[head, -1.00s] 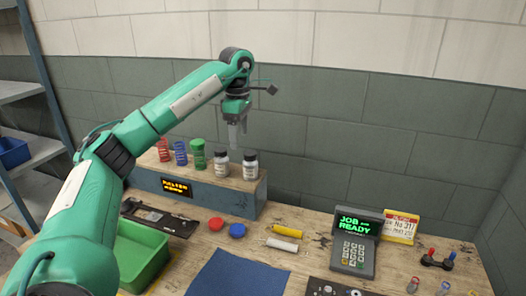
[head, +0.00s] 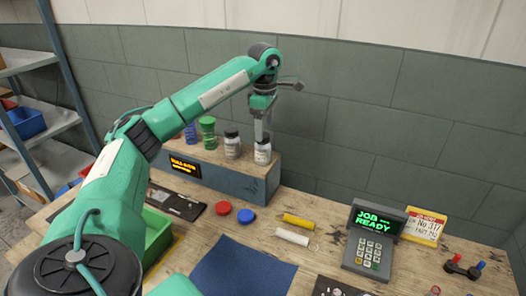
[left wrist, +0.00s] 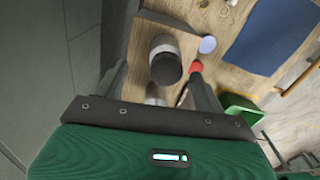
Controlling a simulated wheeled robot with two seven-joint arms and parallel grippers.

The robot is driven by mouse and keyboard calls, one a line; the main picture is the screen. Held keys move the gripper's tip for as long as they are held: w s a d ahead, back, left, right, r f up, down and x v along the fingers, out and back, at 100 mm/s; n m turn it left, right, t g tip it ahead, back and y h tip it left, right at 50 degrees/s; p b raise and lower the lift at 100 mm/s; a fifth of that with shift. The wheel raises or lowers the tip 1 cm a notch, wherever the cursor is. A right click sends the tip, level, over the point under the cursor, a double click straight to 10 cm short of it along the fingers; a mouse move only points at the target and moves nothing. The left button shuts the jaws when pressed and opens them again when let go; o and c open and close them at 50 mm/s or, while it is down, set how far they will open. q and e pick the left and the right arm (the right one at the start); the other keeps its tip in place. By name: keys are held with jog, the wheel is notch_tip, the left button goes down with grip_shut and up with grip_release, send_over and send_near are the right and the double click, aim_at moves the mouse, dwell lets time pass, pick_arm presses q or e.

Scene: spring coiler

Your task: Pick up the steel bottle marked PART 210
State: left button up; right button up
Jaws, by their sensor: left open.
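Two steel bottles with black caps and pale labels, a left one (head: 232,148) and a right one (head: 263,154), stand upright on the raised wooden shelf. Their label text is too small to read. My left gripper (head: 259,134) points down at the right bottle, its fingers overlapping the cap in the head view. In the left wrist view, a black-capped bottle (left wrist: 165,66) shows between the open fingers (left wrist: 158,74). I cannot tell whether they touch it. Another bottle (left wrist: 155,93) is partly hidden near the gripper's body. My right gripper is not in view.
A green spring or canister (head: 208,132) and a blue spring (head: 190,133) stand left of the bottles. Red (head: 223,208) and blue discs (head: 246,215), a yellow cylinder (head: 299,221) and a keypad terminal (head: 372,240) reading JOB READY occupy the bench. A wall is close behind.

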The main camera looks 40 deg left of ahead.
aim_at(263, 143)
pick_arm(q)
jog(key=shift+s+f, duration=0.25)
jog(key=shift+f, duration=0.55)
jog(key=f, duration=0.1)
jog(key=f+p, duration=0.1)
jog(key=f, duration=0.1)
jog(key=shift+s+f, duration=0.15)
jog(key=shift+s, duration=0.15)
jog(key=shift+f+p, duration=0.3)
jog(key=shift+f, duration=0.2)
jog(key=shift+d, duration=0.1)
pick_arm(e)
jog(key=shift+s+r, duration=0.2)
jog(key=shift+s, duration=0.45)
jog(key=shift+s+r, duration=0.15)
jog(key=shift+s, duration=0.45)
pick_arm(q)
jog(key=shift+c, duration=1.1)
jog(key=c, duration=1)
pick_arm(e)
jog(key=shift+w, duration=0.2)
pick_arm(q)
jog(key=shift+w, duration=0.1)
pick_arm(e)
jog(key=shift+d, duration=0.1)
